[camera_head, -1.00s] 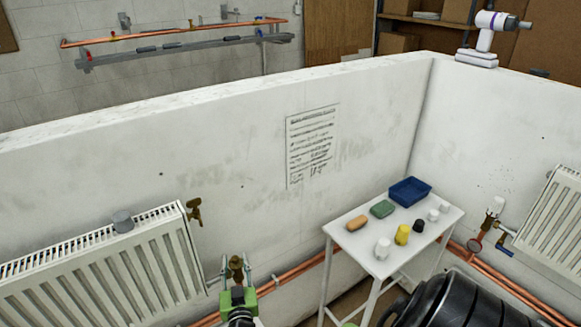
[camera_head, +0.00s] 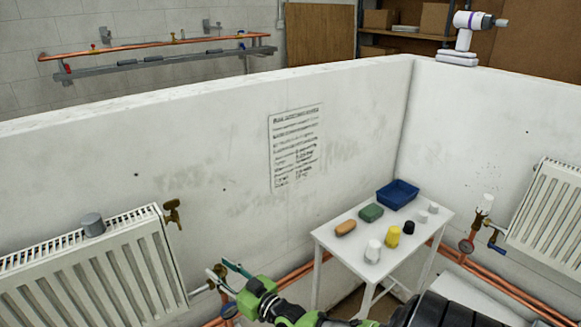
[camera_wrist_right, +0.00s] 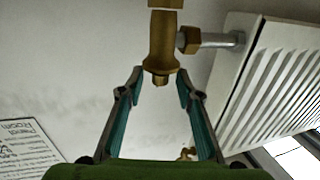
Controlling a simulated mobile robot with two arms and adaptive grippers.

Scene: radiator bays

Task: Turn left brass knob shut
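The brass valve (camera_head: 218,272) sits at the lower right corner of the left radiator (camera_head: 95,270). In the right wrist view the brass valve (camera_wrist_right: 162,45) is close, with a short stem end pointing down the picture and a side pipe to the radiator. My right gripper (camera_head: 230,287) comes in from the lower right at the valve. In the wrist view its two teal fingers (camera_wrist_right: 160,88) are apart, one on each side of the stem end, with gaps showing; nothing is gripped. My left gripper is not in view.
A brass fitting (camera_head: 172,212) is at the radiator's upper corner. A white table (camera_head: 335,240) with a blue tray (camera_head: 397,194) and several small items stands to the right. Copper pipes (camera_head: 285,283) run low along the wall. A second radiator (camera_head: 545,215) is far right.

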